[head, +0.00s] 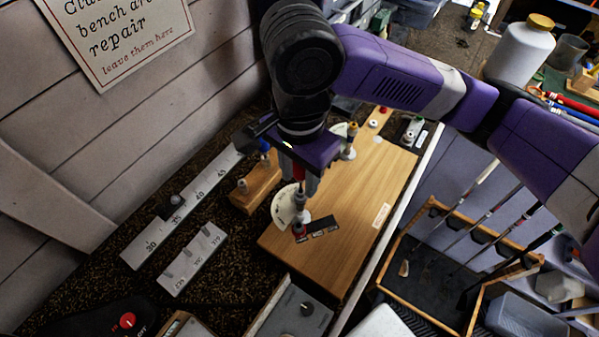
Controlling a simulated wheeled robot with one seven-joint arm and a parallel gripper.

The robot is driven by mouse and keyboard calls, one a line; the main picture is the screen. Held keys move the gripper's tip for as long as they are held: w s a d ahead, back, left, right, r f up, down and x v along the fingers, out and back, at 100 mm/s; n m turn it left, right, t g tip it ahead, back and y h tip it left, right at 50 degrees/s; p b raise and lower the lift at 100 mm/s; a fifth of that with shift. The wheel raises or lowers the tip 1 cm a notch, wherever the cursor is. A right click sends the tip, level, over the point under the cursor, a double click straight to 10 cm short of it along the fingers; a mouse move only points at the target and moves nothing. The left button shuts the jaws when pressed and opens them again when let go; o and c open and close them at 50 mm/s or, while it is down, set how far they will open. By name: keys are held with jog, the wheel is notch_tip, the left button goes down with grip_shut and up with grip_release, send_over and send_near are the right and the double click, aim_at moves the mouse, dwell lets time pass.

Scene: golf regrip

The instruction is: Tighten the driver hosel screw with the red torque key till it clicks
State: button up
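My gripper (303,183) hangs fingers-down over the wooden board, below a purple wrist plate. A red handle, which looks like the red torque key (299,172), shows between the fingers, and the gripper appears shut on it. A grey metal shaft continues below it, upright, down to a small piece with a red part (299,229) on the board. I cannot tell whether the key's tip sits in the screw; the screw is too small to make out. A white marked dial (284,207) lies beside the shaft, and a dark labelled strip (320,227) lies to its right.
A wooden block (250,193) with a blue-handled tool (264,146) stands left of the gripper. A second tool with a yellowish top (351,132) stands behind. Metal rulers (160,232) lie left. The board's (345,255) front is clear. A club rack (455,325) stands right.

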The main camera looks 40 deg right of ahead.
jog(key=n, duration=0.7)
jog(key=shift+s, duration=0.1)
jog(key=n, duration=0.4)
jog(key=shift+n, duration=0.3)
jog(key=n, duration=0.3)
jog(key=shift+d+n, duration=0.1)
jog(key=shift+n, duration=0.2)
grip_shut()
jog(key=m, duration=0.4)
jog(key=shift+m, duration=0.9)
